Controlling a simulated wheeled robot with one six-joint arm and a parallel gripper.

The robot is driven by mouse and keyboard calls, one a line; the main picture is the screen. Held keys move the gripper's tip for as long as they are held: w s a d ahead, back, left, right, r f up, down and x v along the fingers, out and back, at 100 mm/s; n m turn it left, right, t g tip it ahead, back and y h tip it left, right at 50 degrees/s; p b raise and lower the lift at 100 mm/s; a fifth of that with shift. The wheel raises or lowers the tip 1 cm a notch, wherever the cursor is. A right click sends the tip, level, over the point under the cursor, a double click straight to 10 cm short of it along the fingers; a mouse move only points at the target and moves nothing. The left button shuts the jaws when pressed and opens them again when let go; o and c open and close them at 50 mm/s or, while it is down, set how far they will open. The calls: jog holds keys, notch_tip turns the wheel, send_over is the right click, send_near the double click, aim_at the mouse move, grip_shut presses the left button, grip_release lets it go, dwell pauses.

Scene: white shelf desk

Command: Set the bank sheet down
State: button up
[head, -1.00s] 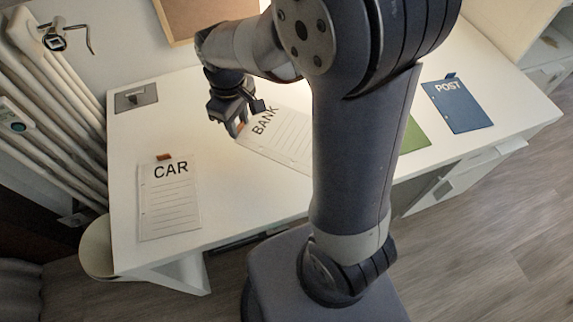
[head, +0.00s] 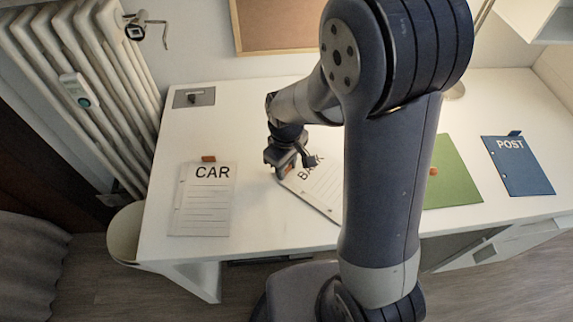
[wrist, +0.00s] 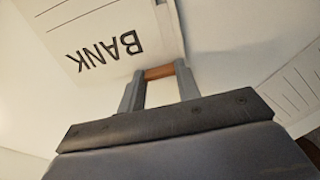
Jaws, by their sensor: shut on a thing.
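The bank sheet (head: 318,190) is white with lines and the word BANK. It lies at a slant over the middle of the desk, partly hidden behind my arm. My gripper (head: 283,170) is at its upper left corner, shut on its orange-brown tab. In the wrist view the tab (wrist: 160,72) is pinched between both fingertips, with the bank sheet (wrist: 100,28) beyond it. I cannot tell whether the sheet touches the desk (head: 245,125) all over.
The CAR sheet (head: 203,208) lies to the left of my gripper. A green sheet (head: 455,178) and a blue POST sheet (head: 518,168) lie to the right. A switch plate (head: 194,97) is at the back left. A radiator (head: 95,90) stands left of the desk.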

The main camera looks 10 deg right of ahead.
jog(key=shift+f, duration=0.2)
jog(key=o, duration=0.9)
jog(key=shift+r, duration=0.1)
notch_tip(320, 180, up, 12)
jog(key=shift+r+p, duration=0.15)
jog(key=shift+p, duration=0.7)
